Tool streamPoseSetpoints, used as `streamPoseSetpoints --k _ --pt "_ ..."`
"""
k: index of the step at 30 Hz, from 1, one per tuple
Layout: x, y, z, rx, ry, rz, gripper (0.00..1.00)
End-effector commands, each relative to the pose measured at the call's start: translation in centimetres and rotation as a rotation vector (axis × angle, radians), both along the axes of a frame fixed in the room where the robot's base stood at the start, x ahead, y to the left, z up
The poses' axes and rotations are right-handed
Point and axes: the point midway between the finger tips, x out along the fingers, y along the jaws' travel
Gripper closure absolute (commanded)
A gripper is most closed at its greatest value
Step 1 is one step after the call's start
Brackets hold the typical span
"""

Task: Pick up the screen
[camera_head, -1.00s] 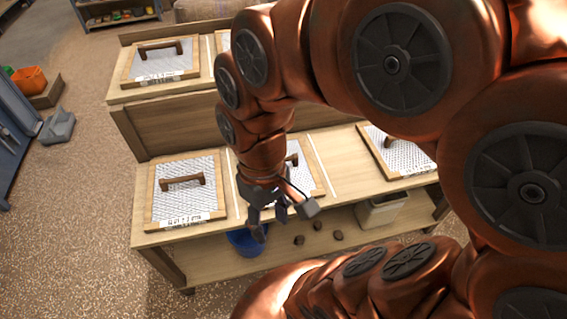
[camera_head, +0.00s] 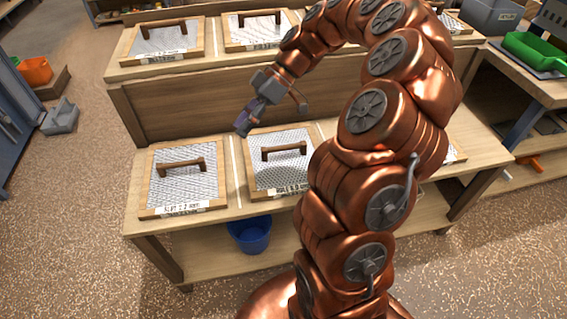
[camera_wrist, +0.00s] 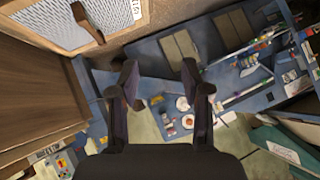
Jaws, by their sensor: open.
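Several wood-framed mesh screens with brown bar handles sit on a two-level wooden stand. On the lower level are the left screen (camera_head: 184,188) and the middle screen (camera_head: 283,176), labelled something like "HOLE 6.0"; another at right is mostly hidden by my arm. On the upper level are a left screen (camera_head: 160,42), a middle screen (camera_head: 258,30) and a partly hidden right one. My gripper (camera_head: 243,126) is open and empty, in the air above the lower level near the middle screen's back left corner. The wrist view shows the open fingers (camera_wrist: 160,80) and part of a screen (camera_wrist: 66,20) at upper left.
A blue bucket (camera_head: 249,234) stands under the stand's lower top (camera_head: 140,222). A side table with a green tray (camera_head: 535,52) and a grey bin (camera_head: 492,16) is at right. An orange bowl (camera_head: 36,71) is at far left. Floor at front left is clear.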

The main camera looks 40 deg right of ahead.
Motion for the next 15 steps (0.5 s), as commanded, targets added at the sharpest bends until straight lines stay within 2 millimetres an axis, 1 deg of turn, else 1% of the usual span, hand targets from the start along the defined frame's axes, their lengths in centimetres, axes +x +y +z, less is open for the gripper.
streamPoseSetpoints --k 1,5,6,8,9,12,15 --pt "1.0 -2.1 -1.9 0.027 -0.042 -0.015 0.52" --pt "2.3 -7.0 -5.4 0.087 -0.164 -0.037 0.52" --pt "2.4 -8.5 -6.6 0.100 -0.196 -0.045 0.52" --pt "2.6 -10.8 -8.3 0.112 -0.251 -0.061 0.52" --pt "2.5 -12.4 -9.5 0.115 -0.284 -0.072 0.52" --pt "2.1 -15.5 -12.0 0.116 -0.354 -0.096 0.52" --pt "1.4 -17.9 -14.0 0.110 -0.402 -0.115 0.52"
